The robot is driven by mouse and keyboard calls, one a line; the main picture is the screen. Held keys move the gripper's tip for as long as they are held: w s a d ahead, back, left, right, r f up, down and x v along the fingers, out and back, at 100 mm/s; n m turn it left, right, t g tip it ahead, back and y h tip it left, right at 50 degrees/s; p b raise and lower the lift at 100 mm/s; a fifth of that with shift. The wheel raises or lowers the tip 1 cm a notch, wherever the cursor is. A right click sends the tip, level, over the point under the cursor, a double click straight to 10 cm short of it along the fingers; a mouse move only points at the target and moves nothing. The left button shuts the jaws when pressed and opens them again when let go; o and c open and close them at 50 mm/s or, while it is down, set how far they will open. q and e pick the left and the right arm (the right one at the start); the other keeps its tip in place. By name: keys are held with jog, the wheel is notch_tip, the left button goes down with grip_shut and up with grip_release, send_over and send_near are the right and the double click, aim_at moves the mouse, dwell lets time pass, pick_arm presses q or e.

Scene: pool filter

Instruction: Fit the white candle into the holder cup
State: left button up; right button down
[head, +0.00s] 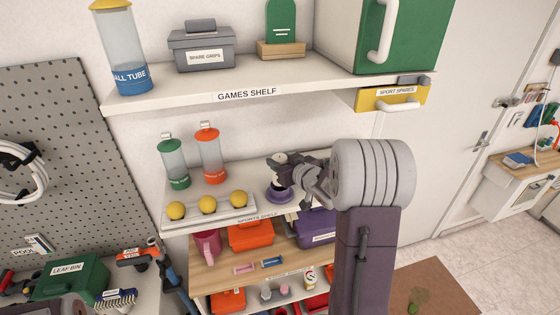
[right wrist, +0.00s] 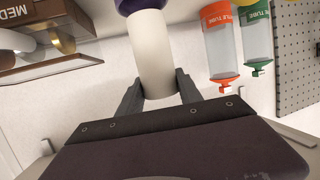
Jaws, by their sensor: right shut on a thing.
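The white candle (right wrist: 152,55) is held between the two fingers of my right gripper (right wrist: 160,88) in the right wrist view. In the head view my right gripper (head: 284,166) is over the middle shelf and mostly hides the candle. The purple holder cup (head: 279,194) stands on that shelf just below the gripper. A purple part of the cup also shows at the top edge of the right wrist view (right wrist: 140,5), at the candle's far end. Whether the candle's end is inside the cup or only above it I cannot tell. My left gripper is not in view.
Left of the cup stand an orange-topped tube (head: 211,158) and a green-topped tube (head: 174,165). A white tray with yellow balls (head: 207,204) lies at the shelf's front left. The games shelf (head: 300,82) overhangs above. A brown box (right wrist: 50,58) shows at left in the wrist view.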

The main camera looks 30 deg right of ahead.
jog(key=shift+f+b, duration=2)
jog(key=shift+f, duration=0.25)
jog(key=c, duration=0.7)
grip_release()
jog(key=shift+s, duration=0.15)
jog(key=shift+s+r, duration=0.2)
jog(key=shift+s, duration=0.15)
jog(key=p+v, duration=0.1)
jog(key=v, duration=0.3)
